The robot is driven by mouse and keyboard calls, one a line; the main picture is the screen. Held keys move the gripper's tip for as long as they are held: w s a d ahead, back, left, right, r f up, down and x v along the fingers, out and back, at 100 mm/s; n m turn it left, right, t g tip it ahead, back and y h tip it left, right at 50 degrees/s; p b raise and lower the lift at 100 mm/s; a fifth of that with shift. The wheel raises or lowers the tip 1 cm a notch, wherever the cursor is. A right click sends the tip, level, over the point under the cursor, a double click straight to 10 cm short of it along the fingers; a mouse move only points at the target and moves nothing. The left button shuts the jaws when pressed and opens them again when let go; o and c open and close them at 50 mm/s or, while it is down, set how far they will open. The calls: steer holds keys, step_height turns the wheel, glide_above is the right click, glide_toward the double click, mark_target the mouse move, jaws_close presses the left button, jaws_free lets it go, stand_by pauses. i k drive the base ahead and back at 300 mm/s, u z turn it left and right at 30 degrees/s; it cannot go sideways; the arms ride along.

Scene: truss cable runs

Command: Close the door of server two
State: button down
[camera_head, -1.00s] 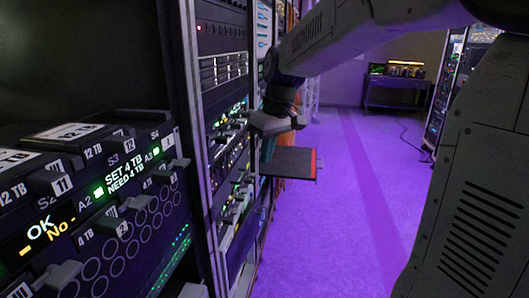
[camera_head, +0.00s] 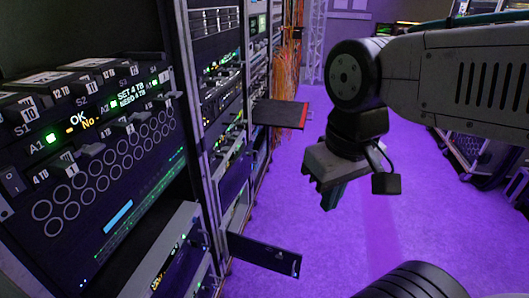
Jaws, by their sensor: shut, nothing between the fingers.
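A dark door panel (camera_head: 264,254) stands swung out from the lower part of the rack, over the purple floor, with a small latch-like detail near its free end. A flat dark panel with a red front edge (camera_head: 280,113) juts out from the rack farther back. I cannot tell from labels which unit is server two. My gripper (camera_head: 333,197) hangs in the aisle to the right of both panels, apart from them, its teal fingers pointing down. It is shut and empty.
A storage unit (camera_head: 85,190) with drive modules and lit displays fills the near left. A lower server unit (camera_head: 170,262) sits below it. Orange cables (camera_head: 287,60) hang on the rack farther back. The purple floor (camera_head: 345,250) is open in the aisle.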

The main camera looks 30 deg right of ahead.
mark_target(230, 183)
steer(key=z, duration=0.9)
steer(key=i, duration=1.65)
steer(key=u, duration=0.8)
